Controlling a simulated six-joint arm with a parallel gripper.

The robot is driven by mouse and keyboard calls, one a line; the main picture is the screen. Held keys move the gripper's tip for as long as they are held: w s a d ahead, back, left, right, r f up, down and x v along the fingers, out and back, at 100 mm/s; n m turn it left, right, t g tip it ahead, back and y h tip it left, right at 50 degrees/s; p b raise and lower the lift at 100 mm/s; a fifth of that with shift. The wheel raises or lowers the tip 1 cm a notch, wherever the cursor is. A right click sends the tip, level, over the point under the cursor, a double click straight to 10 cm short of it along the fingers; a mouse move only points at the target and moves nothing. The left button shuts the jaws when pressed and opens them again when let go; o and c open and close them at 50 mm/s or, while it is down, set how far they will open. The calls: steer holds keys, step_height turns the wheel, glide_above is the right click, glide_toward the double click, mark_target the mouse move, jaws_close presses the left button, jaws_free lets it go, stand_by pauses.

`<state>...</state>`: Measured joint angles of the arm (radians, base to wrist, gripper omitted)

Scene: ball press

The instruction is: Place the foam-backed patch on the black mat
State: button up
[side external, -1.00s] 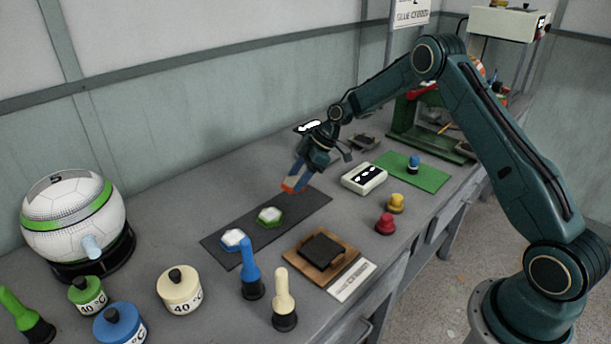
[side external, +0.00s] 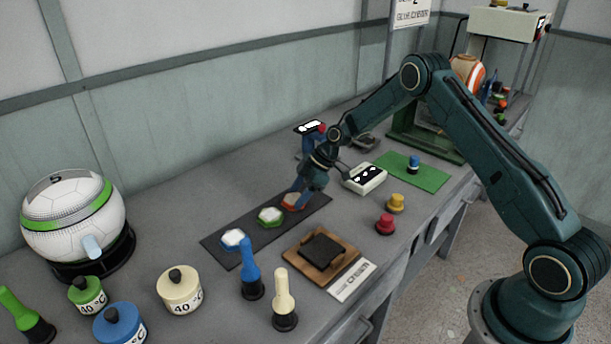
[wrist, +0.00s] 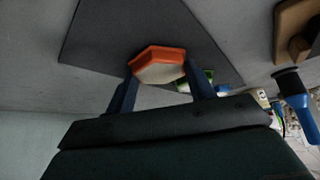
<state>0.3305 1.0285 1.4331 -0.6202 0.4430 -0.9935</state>
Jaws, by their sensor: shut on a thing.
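My gripper (side external: 294,196) is shut on an orange-edged patch (side external: 291,202) with a pale face. The gripper points down, with the patch low over the far right part of the long black mat (side external: 288,222). In the wrist view the orange patch (wrist: 160,62) sits between the two blue fingers (wrist: 162,80), with the dark mat (wrist: 140,25) behind it. I cannot tell whether the patch touches the mat. A green-edged patch (side external: 270,215) and a white-topped, blue-edged patch (side external: 232,238) lie on the mat to the left.
A wooden board with a black pad (side external: 322,247) lies in front of the mat. Blue (side external: 250,275) and cream (side external: 283,300) handled tools stand nearby. A white box with a display (side external: 364,178) and a green mat (side external: 425,178) are to the right.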

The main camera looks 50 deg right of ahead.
steer(key=o, duration=1)
steer(key=shift+f, duration=0.1)
steer(key=v, duration=1.2)
steer(key=shift+r, duration=0.25)
